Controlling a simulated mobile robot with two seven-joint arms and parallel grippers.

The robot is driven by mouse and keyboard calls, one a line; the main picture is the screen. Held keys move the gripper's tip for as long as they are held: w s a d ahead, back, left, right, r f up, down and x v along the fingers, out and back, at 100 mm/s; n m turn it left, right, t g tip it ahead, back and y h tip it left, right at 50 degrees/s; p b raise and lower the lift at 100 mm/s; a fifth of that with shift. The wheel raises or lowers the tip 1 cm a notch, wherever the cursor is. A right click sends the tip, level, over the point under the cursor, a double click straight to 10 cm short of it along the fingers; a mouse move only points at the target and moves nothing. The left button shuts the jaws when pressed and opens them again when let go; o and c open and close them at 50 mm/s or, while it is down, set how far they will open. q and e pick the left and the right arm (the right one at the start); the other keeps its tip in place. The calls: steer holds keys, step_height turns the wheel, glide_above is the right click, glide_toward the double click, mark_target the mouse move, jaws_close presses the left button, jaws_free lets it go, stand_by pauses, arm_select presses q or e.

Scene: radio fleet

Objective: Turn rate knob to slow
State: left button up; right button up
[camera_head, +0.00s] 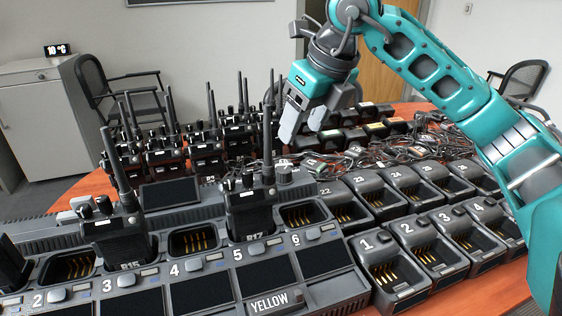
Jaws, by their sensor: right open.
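My right gripper (303,122) hangs above and behind the knob, fingers pointing down. It is open and empty, apart from the knob. My left gripper is not in view.
Radios R15 (122,240) and R17 (252,215) stand in the charger, antennas up. Single chargers (385,270) fill the right side. The air around the knob's right side looks free.

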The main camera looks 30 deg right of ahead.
mark_target(284, 169)
steer(key=b+x, duration=0.2)
steer(key=x, duration=0.8)
steer(key=shift+w+a+f, duration=0.1)
steer(key=shift+w+f, duration=0.15)
steer(key=shift+f, duration=0.25)
steer(key=shift+c, duration=0.2)
steer(key=c, duration=1)
steer(key=shift+o, duration=0.2)
